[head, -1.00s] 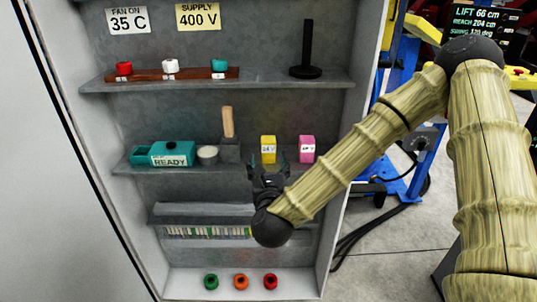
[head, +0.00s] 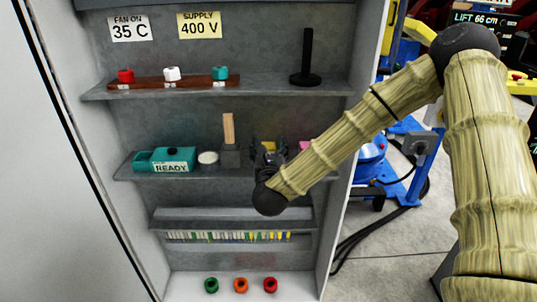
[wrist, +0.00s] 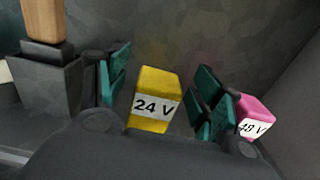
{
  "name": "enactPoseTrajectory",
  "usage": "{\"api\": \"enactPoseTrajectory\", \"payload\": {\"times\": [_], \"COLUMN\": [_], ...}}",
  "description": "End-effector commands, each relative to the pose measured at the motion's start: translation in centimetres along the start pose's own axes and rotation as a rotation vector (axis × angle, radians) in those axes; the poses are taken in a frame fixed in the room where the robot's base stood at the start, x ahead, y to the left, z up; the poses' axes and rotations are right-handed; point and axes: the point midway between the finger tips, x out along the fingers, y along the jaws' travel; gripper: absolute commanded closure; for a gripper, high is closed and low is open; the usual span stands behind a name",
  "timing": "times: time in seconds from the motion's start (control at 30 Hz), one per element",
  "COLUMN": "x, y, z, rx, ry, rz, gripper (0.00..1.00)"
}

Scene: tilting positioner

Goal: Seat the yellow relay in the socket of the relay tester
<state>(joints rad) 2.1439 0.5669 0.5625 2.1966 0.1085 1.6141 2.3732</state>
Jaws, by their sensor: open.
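The yellow relay (wrist: 157,88), labelled 24 V, stands on the middle shelf of the cabinet. In the head view only its top (head: 268,147) shows behind my gripper (head: 269,150). In the wrist view my gripper (wrist: 160,90) is open, with its teal-padded fingers on either side of the yellow relay and visible gaps. The relay tester (head: 174,156) is a teal box labelled READY on the same shelf, to the left. A lower teal part (head: 143,161) adjoins its left side; I cannot make out its socket.
A pink 48 V relay (wrist: 256,118) stands close beside the right finger. A grey holder (wrist: 46,82) with a wooden handle is left of the gripper. A white round cup (head: 208,158) stands between tester and holder. Another shelf (head: 270,85) is above.

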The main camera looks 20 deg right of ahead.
Motion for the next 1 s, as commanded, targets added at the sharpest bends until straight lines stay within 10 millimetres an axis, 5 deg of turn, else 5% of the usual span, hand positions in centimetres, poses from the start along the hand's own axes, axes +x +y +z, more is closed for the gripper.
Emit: {"api": "enactPoseTrajectory", "payload": {"times": [0.37, 0.67, 1.0], "x": [1.16, 1.14, 1.15], "y": [-0.01, -0.01, -0.01], "z": [-0.09, -0.09, 0.16], "rx": [0.000, 0.000, 0.000], "ry": [0.001, 0.001, 0.000], "rz": [0.001, 0.001, 0.000], "gripper": [0.34, 0.85, 0.87]}}
